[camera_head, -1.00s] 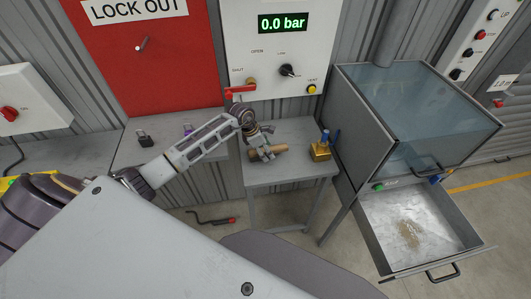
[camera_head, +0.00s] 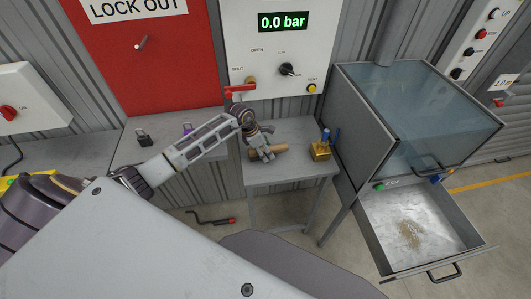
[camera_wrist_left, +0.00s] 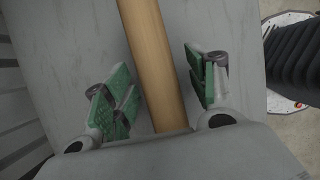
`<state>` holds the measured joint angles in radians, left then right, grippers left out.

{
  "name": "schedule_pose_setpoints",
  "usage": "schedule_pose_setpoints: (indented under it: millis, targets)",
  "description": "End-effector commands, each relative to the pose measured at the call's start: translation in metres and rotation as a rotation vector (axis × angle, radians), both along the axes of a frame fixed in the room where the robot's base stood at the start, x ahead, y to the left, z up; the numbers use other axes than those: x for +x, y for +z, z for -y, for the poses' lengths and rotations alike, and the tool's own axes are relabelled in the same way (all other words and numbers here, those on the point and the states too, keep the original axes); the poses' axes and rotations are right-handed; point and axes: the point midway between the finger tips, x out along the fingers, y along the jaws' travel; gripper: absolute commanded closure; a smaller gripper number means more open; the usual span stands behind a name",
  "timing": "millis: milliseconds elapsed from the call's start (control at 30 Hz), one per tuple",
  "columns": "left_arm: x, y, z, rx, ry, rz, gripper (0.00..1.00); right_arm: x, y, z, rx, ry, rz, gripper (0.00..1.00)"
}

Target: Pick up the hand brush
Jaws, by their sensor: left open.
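The hand brush (camera_head: 278,150) lies on the small grey table (camera_head: 296,171) below the gauge panel. Only its pale wooden handle shows; I cannot make out its bristles. My left gripper (camera_head: 262,150) is over it in the head view and covers part of it. In the left wrist view the wooden handle (camera_wrist_left: 150,45) runs between the two green-padded fingers of my open left gripper (camera_wrist_left: 160,90). There is a gap on each side of the handle. My right gripper is not in view.
A brass-coloured block with a blue part (camera_head: 321,149) stands on the table to the right of the brush. A glass-topped cabinet (camera_head: 410,120) with an open drawer (camera_head: 455,262) is further right. Padlocks (camera_head: 142,137) lie on the left bench.

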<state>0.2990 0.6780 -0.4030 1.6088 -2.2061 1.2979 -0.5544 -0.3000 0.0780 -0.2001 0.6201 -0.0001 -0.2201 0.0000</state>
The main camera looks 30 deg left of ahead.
Motion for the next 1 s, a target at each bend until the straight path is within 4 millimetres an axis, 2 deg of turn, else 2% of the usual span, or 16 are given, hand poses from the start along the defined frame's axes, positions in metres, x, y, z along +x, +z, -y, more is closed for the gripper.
schedule_pose_setpoints:
  millis: [300,700,1000]
  targets:
    - [0.0001,0.0000,-0.0001,0.000,0.000,0.000,0.43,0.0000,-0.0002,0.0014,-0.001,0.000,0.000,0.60]
    - [0.0001,0.0000,-0.0002,0.000,0.000,0.000,0.94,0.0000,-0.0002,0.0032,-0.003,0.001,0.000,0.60]
    - [0.0003,0.0006,-0.0001,0.001,0.000,0.001,0.95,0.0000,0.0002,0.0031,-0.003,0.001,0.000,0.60]
